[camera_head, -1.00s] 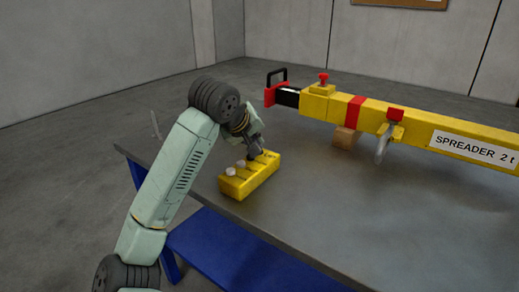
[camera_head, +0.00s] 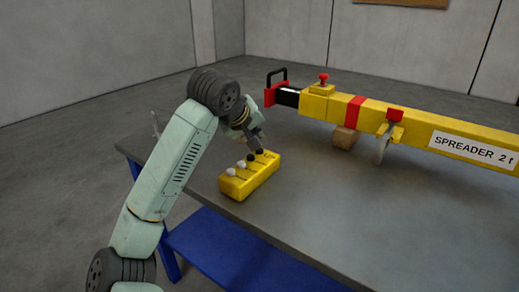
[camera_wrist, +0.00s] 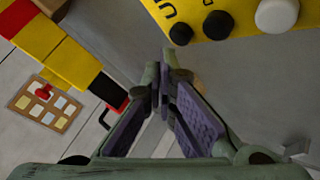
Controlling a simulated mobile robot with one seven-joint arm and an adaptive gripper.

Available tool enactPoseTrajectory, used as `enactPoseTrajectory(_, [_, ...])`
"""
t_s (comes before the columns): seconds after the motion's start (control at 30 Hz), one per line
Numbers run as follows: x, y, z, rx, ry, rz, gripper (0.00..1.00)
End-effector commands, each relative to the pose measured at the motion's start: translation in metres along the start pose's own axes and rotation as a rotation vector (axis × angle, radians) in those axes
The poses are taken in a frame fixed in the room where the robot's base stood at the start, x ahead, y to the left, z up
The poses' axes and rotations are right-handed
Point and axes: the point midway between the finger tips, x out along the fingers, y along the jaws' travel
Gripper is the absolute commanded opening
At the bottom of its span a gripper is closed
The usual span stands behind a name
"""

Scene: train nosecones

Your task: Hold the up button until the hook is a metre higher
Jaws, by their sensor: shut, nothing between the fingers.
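The yellow button box (camera_head: 262,176) lies on the grey table, with white and black buttons along its top. In the wrist view the box (camera_wrist: 240,27) is at the top edge, showing two black buttons (camera_wrist: 217,25) and a white button (camera_wrist: 277,14). A dark letter like a U is printed near the end black button (camera_wrist: 181,33); the label is cut off, so I cannot read which button is up. My gripper (camera_wrist: 165,72) is shut and empty; in the head view it is just above the box's far, black-button end. No crane hook is visible.
A yellow spreader beam (camera_head: 375,117) marked "SPREADER 2 t" lies behind and right, with a wooden block (camera_head: 346,138) under it and a grey hanging piece (camera_head: 383,148) below a red fitting. The table (camera_head: 330,215) is clear in front and right of the box.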

Motion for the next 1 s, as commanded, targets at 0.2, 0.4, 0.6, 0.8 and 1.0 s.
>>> enactPoseTrajectory(0.2, [-0.011, 0.008, -0.008, 0.001, 0.002, -0.001, 0.0])
enactPoseTrajectory(0.4, [-0.026, 0.018, -0.019, 0.001, 0.001, -0.002, 0.0])
enactPoseTrajectory(0.6, [-0.035, 0.025, -0.026, 0.001, 0.001, -0.001, 0.0])
enactPoseTrajectory(0.8, [-0.035, 0.025, -0.025, 0.0, 0.0, 0.0, 0.0])
enactPoseTrajectory(1.0, [-0.035, 0.025, -0.025, 0.0, 0.0, 0.0, 0.0])
